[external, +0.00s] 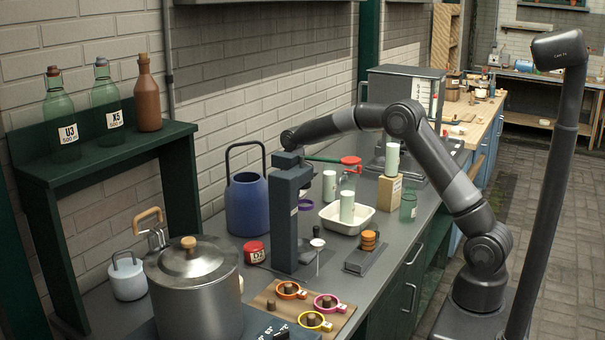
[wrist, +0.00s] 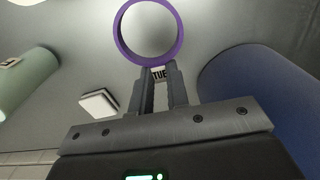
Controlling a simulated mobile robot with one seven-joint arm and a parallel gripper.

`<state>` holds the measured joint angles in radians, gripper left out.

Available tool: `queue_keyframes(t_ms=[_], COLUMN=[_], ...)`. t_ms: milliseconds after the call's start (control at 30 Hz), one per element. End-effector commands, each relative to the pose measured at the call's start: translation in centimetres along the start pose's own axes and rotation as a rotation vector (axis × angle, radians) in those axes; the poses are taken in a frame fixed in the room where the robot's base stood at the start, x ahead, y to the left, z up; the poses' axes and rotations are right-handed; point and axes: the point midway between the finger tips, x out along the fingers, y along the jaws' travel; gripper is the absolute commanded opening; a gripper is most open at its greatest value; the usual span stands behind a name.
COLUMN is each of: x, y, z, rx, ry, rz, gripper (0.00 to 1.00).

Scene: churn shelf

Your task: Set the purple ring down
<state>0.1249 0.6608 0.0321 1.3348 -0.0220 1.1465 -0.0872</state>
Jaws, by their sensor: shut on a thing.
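The purple ring (wrist: 117,32) is at the tips of my gripper (wrist: 158,70) in the wrist view. The two fingers are shut on its near edge, where a small white tag reading "TUE" shows between them. The ring's opening faces the camera, with grey surface seen through it. In the external view, a purple ring (external: 306,208) shows partly beside the dark upright post, right of the blue pail. My fingers are hidden in that view. I cannot tell whether the ring touches the counter.
The blue pail (external: 246,205) stands close on the left; it fills the right side of the wrist view (wrist: 265,95). A dark post (external: 283,222) stands in front.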

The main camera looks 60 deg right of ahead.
Motion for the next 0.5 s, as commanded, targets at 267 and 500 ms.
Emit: queue_keyframes(t_ms=[267, 500], x=[-0.1, -4.7], y=[0.0, 0.0], z=[0.0, -0.1], rx=[-0.002, -0.003], ry=[0.001, 0.008], rz=[-0.001, 0.0], gripper=[0.0, 0.0])
